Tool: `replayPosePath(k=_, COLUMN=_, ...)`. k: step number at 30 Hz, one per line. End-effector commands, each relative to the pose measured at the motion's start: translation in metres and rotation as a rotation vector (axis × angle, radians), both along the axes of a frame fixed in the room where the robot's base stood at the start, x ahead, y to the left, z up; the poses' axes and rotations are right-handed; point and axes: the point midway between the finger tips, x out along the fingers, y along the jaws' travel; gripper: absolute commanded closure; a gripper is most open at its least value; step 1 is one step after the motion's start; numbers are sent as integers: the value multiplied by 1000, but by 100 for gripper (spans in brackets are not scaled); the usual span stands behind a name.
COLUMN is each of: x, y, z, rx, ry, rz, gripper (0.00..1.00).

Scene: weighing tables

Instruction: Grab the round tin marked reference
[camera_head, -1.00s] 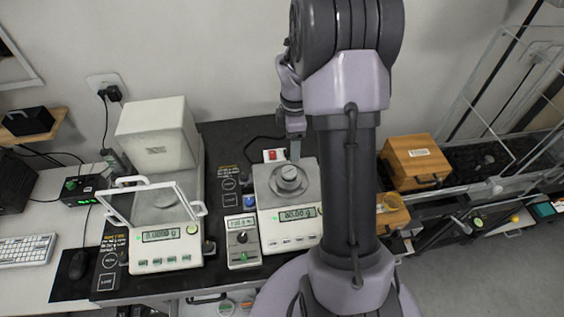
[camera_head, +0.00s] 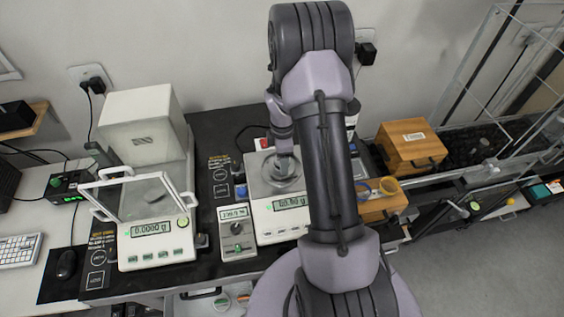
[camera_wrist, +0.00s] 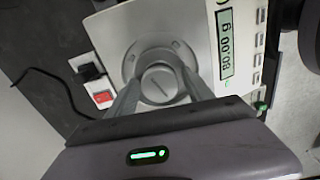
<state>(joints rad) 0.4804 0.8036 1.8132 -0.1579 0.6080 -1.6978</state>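A round grey metal piece (camera_wrist: 158,85) with a line across its top sits on the round pan of the right-hand balance (camera_wrist: 205,20). No "reference" mark is readable on it. My gripper (camera_wrist: 161,60) points down over the pan with one finger on each side of this piece. The fingers stand apart, and I see no clear contact. In the head view my gripper (camera_head: 284,160) partly hides the piece. Round light lids (camera_head: 221,302) show in an open drawer at the table's front; their labels are too small to read.
A balance with a tilted clear shield (camera_head: 165,255) stands left, a small control box (camera_head: 236,235) between the balances. A red switch (camera_wrist: 103,97) lies beside the pan's balance.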

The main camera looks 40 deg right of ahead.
Motion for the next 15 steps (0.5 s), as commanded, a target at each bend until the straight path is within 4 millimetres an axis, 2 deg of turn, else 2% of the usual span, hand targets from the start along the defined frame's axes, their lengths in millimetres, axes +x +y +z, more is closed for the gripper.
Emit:
replayPosePath(k=1, x=0, y=0, z=0, rx=0, ry=0, rz=0, gripper=52)
replayPosePath(k=6, x=0, y=0, z=0, rx=0, ry=0, rz=0, gripper=85)
replayPosePath(k=9, x=0, y=0, z=0, rx=0, ry=0, rz=0, gripper=100)
replayPosePath(k=15, x=0, y=0, z=2, rx=0, ry=0, rz=0, gripper=100)
